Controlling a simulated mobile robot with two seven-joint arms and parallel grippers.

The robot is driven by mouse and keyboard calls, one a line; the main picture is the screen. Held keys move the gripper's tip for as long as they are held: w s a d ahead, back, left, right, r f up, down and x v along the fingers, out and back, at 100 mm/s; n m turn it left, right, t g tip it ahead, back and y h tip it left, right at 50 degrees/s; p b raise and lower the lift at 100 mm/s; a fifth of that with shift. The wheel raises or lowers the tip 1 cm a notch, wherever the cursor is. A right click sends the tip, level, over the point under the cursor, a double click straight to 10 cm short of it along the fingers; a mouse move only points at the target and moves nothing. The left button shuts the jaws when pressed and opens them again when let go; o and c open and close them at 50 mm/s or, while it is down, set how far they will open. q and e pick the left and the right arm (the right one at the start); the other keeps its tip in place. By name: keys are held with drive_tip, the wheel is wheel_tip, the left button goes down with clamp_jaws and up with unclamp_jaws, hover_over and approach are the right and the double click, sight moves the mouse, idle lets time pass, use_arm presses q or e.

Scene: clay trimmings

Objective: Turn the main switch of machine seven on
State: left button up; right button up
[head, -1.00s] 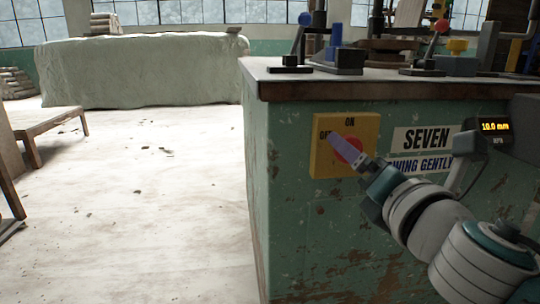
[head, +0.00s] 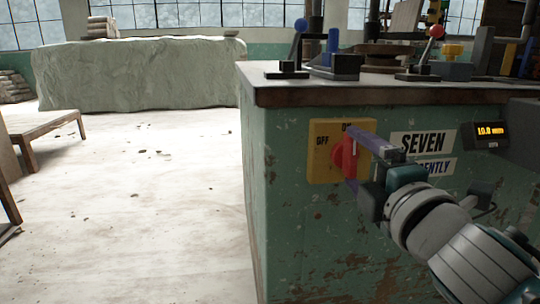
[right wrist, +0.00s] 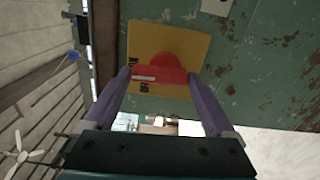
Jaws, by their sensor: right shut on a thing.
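The yellow switch plate (head: 321,165) with OFF and ON lettering is on the green side of machine seven (head: 330,230). Its red knob (head: 344,158) stands out from the plate. A white mark on the knob seems to point up towards ON, whose lettering is partly covered by a finger. My right gripper (head: 352,157) reaches in from the right, shut on the red knob, with one purple finger on each side. In the right wrist view the red knob (right wrist: 160,68) sits between the fingertips, in front of the yellow plate (right wrist: 180,38). My left gripper is not in view.
The SEVEN sign (head: 423,142) and a second sign, partly hidden by my gripper, are right of the plate. A small display (head: 487,134) sits farther right. Levers (head: 297,48) stand on the worktop. The floor at left is open, with a low wooden bench (head: 40,130).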

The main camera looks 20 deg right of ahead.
drive_tip(key=shift+m, duration=0.6)
drive_tip(key=o, duration=1.1)
drive_tip(key=shift+c, duration=0.2)
drive_tip(key=p+v, duration=0.1)
drive_tip(key=v, duration=0.9)
drive_tip(key=shift+d, duration=0.1)
